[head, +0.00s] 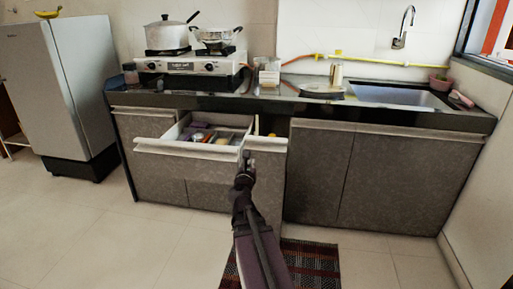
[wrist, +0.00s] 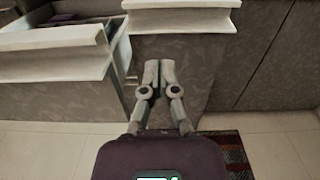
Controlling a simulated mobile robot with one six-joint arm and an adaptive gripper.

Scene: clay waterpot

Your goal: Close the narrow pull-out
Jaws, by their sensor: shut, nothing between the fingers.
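The narrow pull-out (head: 270,170) stands under the counter, just right of an open wide drawer. Its grey front with a pale top lip sits forward of the cabinets, with a dark gap behind it. In the wrist view the narrow pull-out (wrist: 195,55) is straight ahead, its pale lip across the top. My gripper (head: 246,156) is at the left part of this front, below the lip. In the wrist view my gripper (wrist: 159,63) has its fingers together and empty, in front of the panel. I cannot tell whether they touch it.
The open wide drawer (head: 190,149) juts out left of my gripper and holds several items. Closed cabinets (head: 375,175) stand to the right. A dark checked rug (head: 310,262) lies on the floor below. The tiled floor at left is clear.

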